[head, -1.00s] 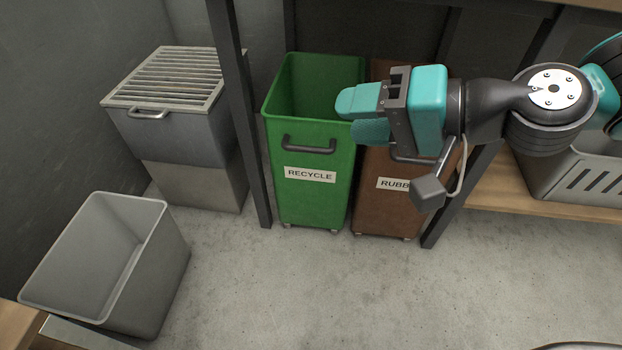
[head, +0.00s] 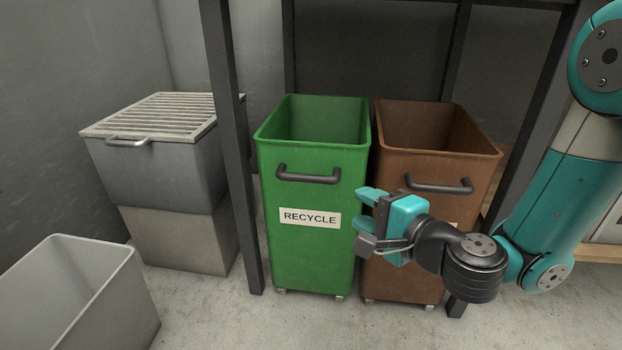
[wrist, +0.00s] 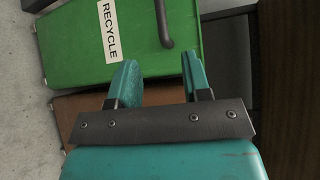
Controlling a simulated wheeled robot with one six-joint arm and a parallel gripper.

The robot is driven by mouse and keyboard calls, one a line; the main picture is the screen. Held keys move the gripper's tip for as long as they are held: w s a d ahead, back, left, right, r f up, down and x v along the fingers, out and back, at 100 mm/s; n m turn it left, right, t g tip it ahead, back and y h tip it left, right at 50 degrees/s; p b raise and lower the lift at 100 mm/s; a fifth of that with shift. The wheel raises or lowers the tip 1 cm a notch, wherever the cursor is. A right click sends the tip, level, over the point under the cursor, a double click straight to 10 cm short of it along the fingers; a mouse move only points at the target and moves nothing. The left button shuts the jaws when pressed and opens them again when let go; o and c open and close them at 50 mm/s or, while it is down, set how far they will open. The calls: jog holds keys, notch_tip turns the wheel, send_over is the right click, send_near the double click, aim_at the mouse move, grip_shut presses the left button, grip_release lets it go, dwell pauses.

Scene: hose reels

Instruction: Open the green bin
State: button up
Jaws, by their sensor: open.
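The green bin (head: 313,250) stands on the floor under a dark frame, with a white RECYCLE label and a dark bar handle (head: 308,175) on its front. Its top is open with no lid in view. The wrist view also shows the green bin (wrist: 75,50), turned sideways, with part of its handle (wrist: 163,24). My gripper (head: 364,208) is open and empty, in front of the right part of the green bin, below and right of the handle. In the wrist view its teal fingers (wrist: 160,85) are spread apart, with nothing between them.
A brown bin (head: 400,275) stands close on the right, partly hidden by my gripper. A dark post (head: 232,150) rises at the green bin's left. A grated metal box (head: 155,165) and an open grey bin (head: 125,300) are farther left. Some floor shows in front.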

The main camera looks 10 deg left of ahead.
aim_at(311, 180)
jog(key=p+x, duration=0.9)
jog(key=x, duration=0.5)
jog(key=shift+w+a+f, duration=0.1)
jog(key=shift+a, duration=0.15)
jog(key=shift+w+a, duration=0.35)
jog(key=shift+w, duration=0.05)
grip_shut()
